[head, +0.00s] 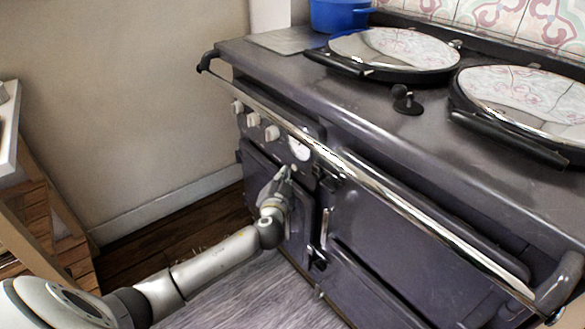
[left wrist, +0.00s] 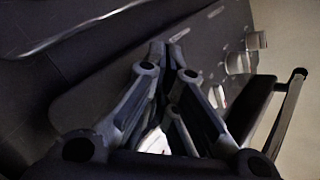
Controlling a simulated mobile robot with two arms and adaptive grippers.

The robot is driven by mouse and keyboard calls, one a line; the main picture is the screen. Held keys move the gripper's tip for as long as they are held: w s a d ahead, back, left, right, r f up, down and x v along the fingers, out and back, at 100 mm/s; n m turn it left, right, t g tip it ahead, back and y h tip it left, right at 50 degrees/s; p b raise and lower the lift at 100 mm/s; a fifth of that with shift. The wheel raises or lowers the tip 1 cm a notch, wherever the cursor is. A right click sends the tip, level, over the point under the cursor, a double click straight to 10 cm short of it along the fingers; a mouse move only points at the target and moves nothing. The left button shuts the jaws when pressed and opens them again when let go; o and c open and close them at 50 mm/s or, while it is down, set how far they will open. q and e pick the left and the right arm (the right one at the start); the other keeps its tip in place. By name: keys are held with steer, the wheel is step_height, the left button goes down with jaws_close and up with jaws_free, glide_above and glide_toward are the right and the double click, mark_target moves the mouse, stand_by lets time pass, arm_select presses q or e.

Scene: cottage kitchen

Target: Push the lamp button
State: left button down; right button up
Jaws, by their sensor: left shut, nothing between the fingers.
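The dark range cooker (head: 400,275) fills the right of the head view. Its front control panel (head: 268,107) carries several pale knobs (head: 254,119) and a round white gauge (head: 299,149). I cannot make out for sure which part is the lamp button; the panel area by my fingertips is partly hidden. My left gripper (head: 284,174) is shut and empty, its tips at the panel just below the gauge. In the left wrist view my fingers (left wrist: 167,50) are together before the dark panel (left wrist: 105,90); touching or apart, I cannot tell. My right gripper is not in view.
A chrome rail (head: 375,192) runs along the cooker's front, above and right of my left gripper. Two round lids (head: 395,48) and a blue pot (head: 340,15) are on top. A wooden unit (head: 40,215) stands at the left. Some floor (head: 245,295) is clear.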

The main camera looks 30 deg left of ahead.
arm_select(q)
steer(key=s+a, duration=0.2)
steer(key=s, duration=0.3)
steer(key=shift+s+a+p, duration=0.2)
steer(key=shift+s+p, duration=0.1)
steer(key=shift+p, duration=0.05)
stand_by(0.3)
